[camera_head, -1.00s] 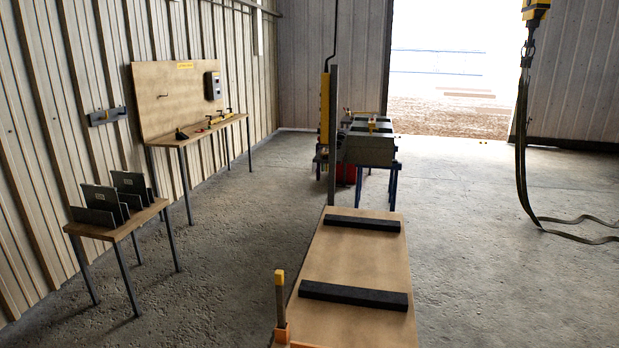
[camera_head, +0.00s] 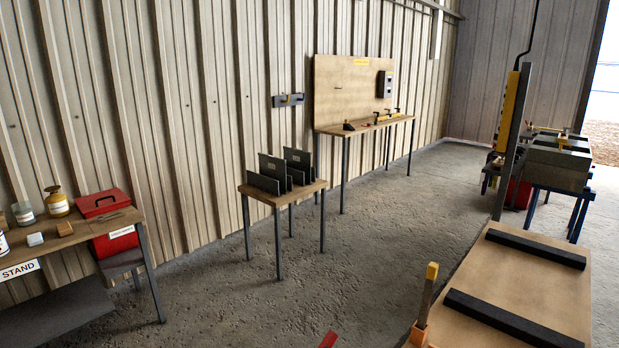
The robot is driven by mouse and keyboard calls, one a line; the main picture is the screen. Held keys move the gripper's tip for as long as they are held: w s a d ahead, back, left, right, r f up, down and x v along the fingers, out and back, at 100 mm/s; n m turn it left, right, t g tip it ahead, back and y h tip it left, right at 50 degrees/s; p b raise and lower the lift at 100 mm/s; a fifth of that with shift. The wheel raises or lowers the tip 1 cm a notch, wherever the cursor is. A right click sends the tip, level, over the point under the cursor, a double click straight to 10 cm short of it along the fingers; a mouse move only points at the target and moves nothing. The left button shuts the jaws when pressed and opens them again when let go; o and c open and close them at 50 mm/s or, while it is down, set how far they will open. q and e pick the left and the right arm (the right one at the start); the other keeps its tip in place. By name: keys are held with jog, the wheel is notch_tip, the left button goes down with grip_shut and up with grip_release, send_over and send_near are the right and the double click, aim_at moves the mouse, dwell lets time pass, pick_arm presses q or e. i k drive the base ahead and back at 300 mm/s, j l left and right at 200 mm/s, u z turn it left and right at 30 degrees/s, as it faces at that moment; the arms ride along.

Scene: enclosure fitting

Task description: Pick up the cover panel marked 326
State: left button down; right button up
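Several dark grey panels stand upright in slots on a small wooden table (camera_head: 284,198) left of the middle. Two taller panels show small pale labels, one in front (camera_head: 272,166) and one behind it (camera_head: 298,157). The labels are too small to read, so I cannot tell which panel is marked 326. Lower dark plates stand in front of and between them. Neither of my grippers is in view.
A wooden bench (camera_head: 530,285) with two black bars is at the lower right. A table marked STAND (camera_head: 85,232) with jars and a red box (camera_head: 103,203) is at the left. A workbench with a backboard (camera_head: 345,92) stands behind. Open concrete floor surrounds the panel table.

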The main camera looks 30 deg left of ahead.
aim_at(273, 168)
jog(key=j+u, duration=0.25)
jog(key=i+j+u, duration=0.15)
jog(key=j+u, duration=0.15)
jog(key=i+j+u, duration=0.2)
jog(key=i+j, duration=0.35)
jog(key=j, duration=0.3)
jog(key=i+j+u, duration=0.15)
jog(key=i+j, duration=0.5)
jog(key=i+z, duration=0.45)
jog(key=i, duration=0.2)
jog(key=i+j+z, duration=0.4)
jog(key=i, duration=0.2)
jog(key=l, duration=0.1)
